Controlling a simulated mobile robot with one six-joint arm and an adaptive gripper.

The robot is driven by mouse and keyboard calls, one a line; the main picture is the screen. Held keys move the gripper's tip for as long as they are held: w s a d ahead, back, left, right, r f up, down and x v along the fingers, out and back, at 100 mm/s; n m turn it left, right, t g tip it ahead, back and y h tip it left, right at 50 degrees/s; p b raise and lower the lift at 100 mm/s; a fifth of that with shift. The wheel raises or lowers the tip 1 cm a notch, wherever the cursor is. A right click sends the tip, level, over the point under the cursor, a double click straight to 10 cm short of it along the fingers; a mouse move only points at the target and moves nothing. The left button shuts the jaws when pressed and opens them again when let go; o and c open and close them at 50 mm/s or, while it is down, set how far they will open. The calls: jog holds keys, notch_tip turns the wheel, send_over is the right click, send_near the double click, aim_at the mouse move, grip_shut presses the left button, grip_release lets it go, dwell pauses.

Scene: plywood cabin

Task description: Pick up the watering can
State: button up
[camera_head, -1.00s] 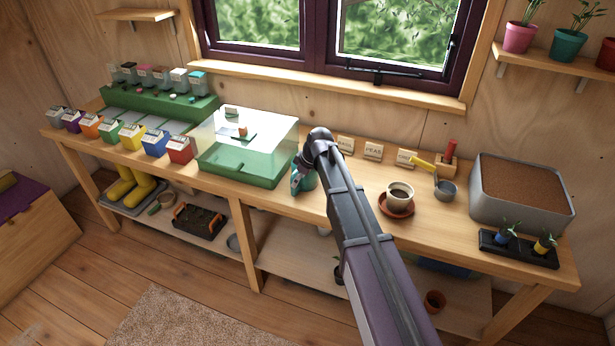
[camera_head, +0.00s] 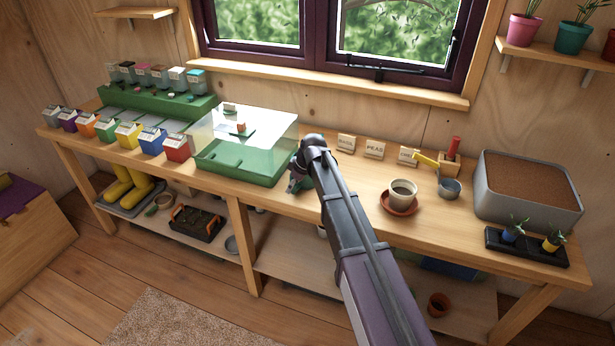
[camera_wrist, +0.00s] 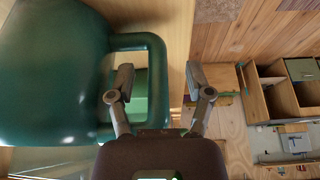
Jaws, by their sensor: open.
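The green watering can (camera_wrist: 50,75) fills the left of the wrist view, its looped handle (camera_wrist: 157,60) reaching toward my gripper (camera_wrist: 160,78). My gripper is open, with one finger over the opening of the loop and the other beyond its outer bar. The bar lies between the fingers; I cannot tell whether either touches it. In the head view a small part of the watering can (camera_head: 307,184) shows on the bench beside my wrist. The rest of it is hidden by my arm, and the fingers are hard to make out there.
On the bench (camera_head: 345,172), a clear-lidded green propagator (camera_head: 240,165) stands close left of my wrist. A cup on a terracotta saucer (camera_head: 399,207) is to the right, with small seed signs (camera_head: 374,149) behind. A grey soil tray (camera_head: 527,190) stands far right.

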dwell(0.5)
grip_shut()
